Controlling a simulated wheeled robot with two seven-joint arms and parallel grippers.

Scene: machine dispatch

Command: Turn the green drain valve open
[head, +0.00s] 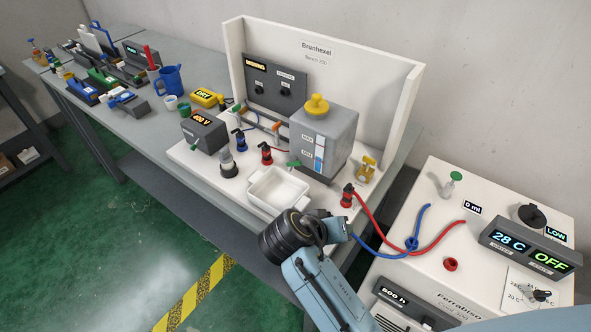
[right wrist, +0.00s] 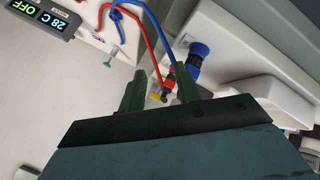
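A small green lever (head: 294,164) sits at the lower front of the grey tank (head: 322,140), above a white tray (head: 270,203). I cannot tell its exact turn. My right gripper (head: 338,230) is just right of the tray, near the bench's front edge and below a red hose coupling (head: 347,196). In the right wrist view, its two dark green fingers (right wrist: 160,90) are apart with nothing held. The red coupling (right wrist: 169,80) shows beyond the gap between them. The green lever cannot be made out in that view. My left gripper is not in view.
Red and blue hoses (head: 423,236) run from the bench to the white chiller (head: 437,190) at right. Another green-topped valve (head: 456,176) stands on the chiller. A tall white panel (head: 318,70) backs the bench. Red and blue couplings stand left of the tank.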

